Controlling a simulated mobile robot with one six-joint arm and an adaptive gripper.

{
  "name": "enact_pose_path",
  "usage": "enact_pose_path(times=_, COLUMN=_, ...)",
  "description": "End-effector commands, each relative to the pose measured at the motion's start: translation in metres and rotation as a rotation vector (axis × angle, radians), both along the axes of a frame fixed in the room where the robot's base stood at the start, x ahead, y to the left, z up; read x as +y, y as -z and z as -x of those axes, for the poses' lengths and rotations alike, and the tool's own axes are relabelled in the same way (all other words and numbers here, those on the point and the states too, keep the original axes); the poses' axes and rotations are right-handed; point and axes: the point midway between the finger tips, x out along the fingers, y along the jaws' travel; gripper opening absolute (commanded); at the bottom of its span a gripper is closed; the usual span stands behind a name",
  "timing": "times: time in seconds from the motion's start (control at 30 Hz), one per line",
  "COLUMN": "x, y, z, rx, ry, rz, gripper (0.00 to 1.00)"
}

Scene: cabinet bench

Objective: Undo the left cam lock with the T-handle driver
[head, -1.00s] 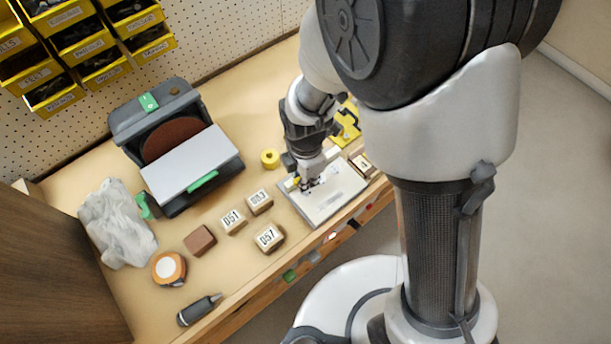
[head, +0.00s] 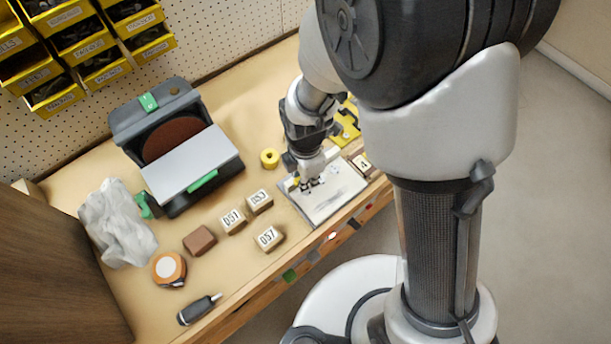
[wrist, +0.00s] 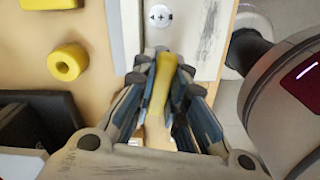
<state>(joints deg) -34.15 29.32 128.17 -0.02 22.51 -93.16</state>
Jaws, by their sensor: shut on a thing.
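My gripper (wrist: 163,62) is shut on the yellow handle of the T-handle driver (wrist: 159,85) in the wrist view. The driver's lower end is hidden. A round silver cam lock (wrist: 159,15) with a cross slot and arrow marks lies just beyond the fingertips, on the pale panel (wrist: 190,25). The driver looks apart from this lock in the picture, but its height above the panel is unclear. In the head view my gripper (head: 309,183) is over the left part of the panel (head: 338,197), and the driver cannot be made out clearly.
A yellow ring (head: 270,158) lies left of the panel. Numbered blocks (head: 268,238), a brown block (head: 200,240), a tape roll (head: 168,268) and a grey-handled tool (head: 199,309) lie farther left. A sander-like machine (head: 175,140) stands behind. A yellow object (head: 347,125) is behind my arm.

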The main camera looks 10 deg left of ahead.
Motion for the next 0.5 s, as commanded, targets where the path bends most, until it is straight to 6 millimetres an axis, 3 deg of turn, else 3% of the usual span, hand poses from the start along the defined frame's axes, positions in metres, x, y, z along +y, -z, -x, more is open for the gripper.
enact_pose_path(times=0.5, x=0.0001, y=0.004, z=-0.0001, rx=0.0, ry=-0.006, rz=0.0, gripper=0.0)
